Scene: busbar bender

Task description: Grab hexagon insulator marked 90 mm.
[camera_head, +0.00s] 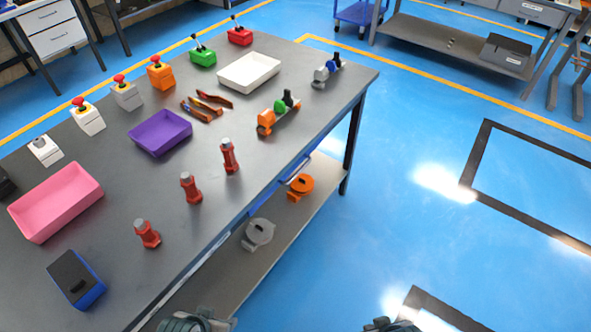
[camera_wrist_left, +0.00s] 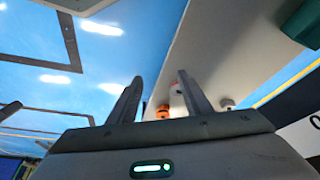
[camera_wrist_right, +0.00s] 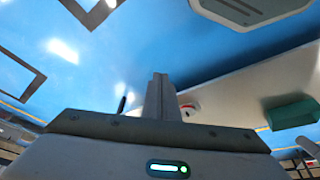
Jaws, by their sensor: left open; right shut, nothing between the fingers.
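Three red hexagon insulators stand upright along the near edge of the grey table: one at the front (camera_head: 147,233), one in the middle (camera_head: 190,187) and one farther back (camera_head: 229,155). Their size markings are too small to read. My left gripper (camera_wrist_left: 160,77) is open and empty in the left wrist view. My left arm's end only just shows at the bottom of the head view, below the table edge. My right gripper (camera_wrist_right: 158,78) is shut and empty in the right wrist view, to the right of the table and clear of the insulators.
The table (camera_head: 105,255) also holds a pink tray (camera_head: 57,200), purple tray (camera_head: 160,132), white tray (camera_head: 249,71) and blue-black box (camera_head: 76,279). Pliers (camera_head: 207,104) and several button boxes lie farther back. The lower shelf (camera_head: 222,275) holds grey and orange parts. Open blue floor lies right.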

